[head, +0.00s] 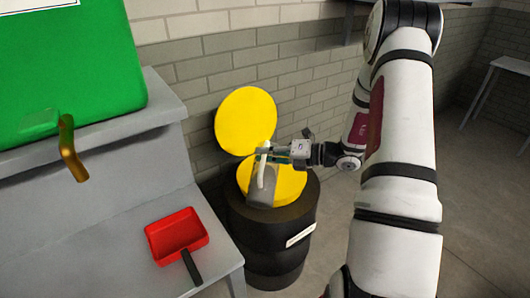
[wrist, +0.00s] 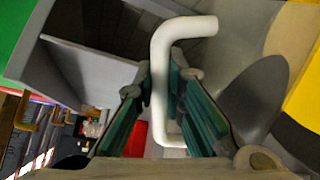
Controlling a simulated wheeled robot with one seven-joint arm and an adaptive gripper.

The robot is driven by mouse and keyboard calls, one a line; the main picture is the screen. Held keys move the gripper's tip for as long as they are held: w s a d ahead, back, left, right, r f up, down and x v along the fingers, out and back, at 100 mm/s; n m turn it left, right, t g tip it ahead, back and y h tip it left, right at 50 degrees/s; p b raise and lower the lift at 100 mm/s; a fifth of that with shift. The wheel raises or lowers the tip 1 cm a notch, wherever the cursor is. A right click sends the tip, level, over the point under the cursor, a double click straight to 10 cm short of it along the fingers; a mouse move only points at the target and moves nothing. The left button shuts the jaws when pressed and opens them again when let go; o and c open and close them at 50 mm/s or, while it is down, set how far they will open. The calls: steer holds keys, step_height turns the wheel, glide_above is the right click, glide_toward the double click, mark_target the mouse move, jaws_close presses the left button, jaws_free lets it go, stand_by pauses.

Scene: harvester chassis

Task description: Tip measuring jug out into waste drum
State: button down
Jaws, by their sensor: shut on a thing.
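The measuring jug (head: 260,192) is grey with a white handle, and it is over the top of the waste drum in the head view. My gripper (head: 268,155) is shut on the jug's handle. In the wrist view the white handle (wrist: 161,75) stands between the two green-padded fingers, with the grey jug body (wrist: 252,95) to the right. The waste drum (head: 258,235) is black with a yellow top (head: 291,182). Its round yellow lid (head: 246,120) stands raised behind it. I cannot tell the jug's contents or its exact tilt.
A grey bench (head: 130,225) stands left of the drum, with a red dustpan-like scoop (head: 178,232) near its edge. A green tank (head: 75,65) with a brass tap (head: 71,160) is above it. A brick wall is close behind the drum. Open floor lies to the right.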

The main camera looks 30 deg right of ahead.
steer(key=shift+w+d+f+m+g+b, duration=0.3)
steer(key=shift+w+d+f+m+b, duration=0.15)
steer(key=shift+w+d+f+m, duration=0.85)
steer(key=shift+w+d+r+m+g+y+b, duration=0.15)
steer(key=shift+w+d+r+m+y, duration=0.1)
steer(key=shift+w+d+m, duration=0.4)
steer(key=shift+w+d+r+m+g+y+b, duration=0.1)
steer(key=shift+w+d+r+m+g+y, duration=0.1)
steer(key=shift+w+d+m, duration=0.45)
steer(key=shift+w+d+r+m+g+y+b, duration=0.15)
steer(key=shift+w+d+m+y, duration=0.1)
steer(key=shift+w+d+m, duration=0.35)
steer(key=shift+w, duration=0.1)
stand_by(1.1)
